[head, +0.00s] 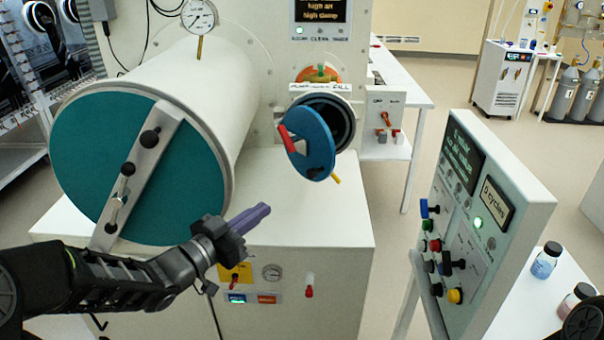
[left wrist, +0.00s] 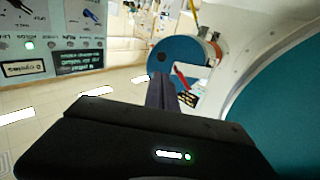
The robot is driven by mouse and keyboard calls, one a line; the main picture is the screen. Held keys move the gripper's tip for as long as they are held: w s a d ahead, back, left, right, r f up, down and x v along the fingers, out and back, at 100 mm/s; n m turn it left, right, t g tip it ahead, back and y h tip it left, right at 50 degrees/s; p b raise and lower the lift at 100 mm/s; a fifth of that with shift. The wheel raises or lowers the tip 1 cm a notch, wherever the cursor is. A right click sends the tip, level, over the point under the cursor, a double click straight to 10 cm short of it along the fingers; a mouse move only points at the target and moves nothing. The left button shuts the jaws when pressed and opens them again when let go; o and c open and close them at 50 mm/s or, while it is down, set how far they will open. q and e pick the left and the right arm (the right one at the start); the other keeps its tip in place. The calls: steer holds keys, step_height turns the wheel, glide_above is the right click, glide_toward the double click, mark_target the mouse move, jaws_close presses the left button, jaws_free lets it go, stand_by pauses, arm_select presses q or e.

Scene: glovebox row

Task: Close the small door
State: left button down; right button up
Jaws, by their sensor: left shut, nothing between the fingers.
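The small door (head: 318,150) is a blue round disc with a red handle (head: 288,139). It stands ajar in front of the small round port (head: 343,112), whose dark inside shows to the right of and above the disc. My left gripper (head: 262,212) is shut and empty, below and to the left of the small door and apart from it in the head view. In the left wrist view the shut fingers (left wrist: 161,92) point toward the blue door (left wrist: 176,54) and its red handle. My right gripper is not in view.
A large white cylinder with a teal door (head: 75,150) and a metal bar fills the left, close to my left arm. A control panel (head: 530,225) with buttons stands at right. A white cabinet top (head: 300,215) lies below the small door. Open floor separates cabinet and panel.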

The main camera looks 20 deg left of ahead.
mark_target(312, 178)
arm_select(q)
steer(key=p+x, duration=0.4)
steer(key=x, duration=1)
stand_by(0.4)
steer(key=shift+w+d+f+b, duration=0.15)
steer(key=shift+w+d+b, duration=0.3)
steer(key=shift+d+b, duration=0.2)
steer(key=d+b+x, duration=0.1)
steer(key=b+x, duration=0.6)
steer(key=x, duration=0.9)
steer(key=shift+d, duration=0.15)
steer(key=shift+w+f, duration=0.1)
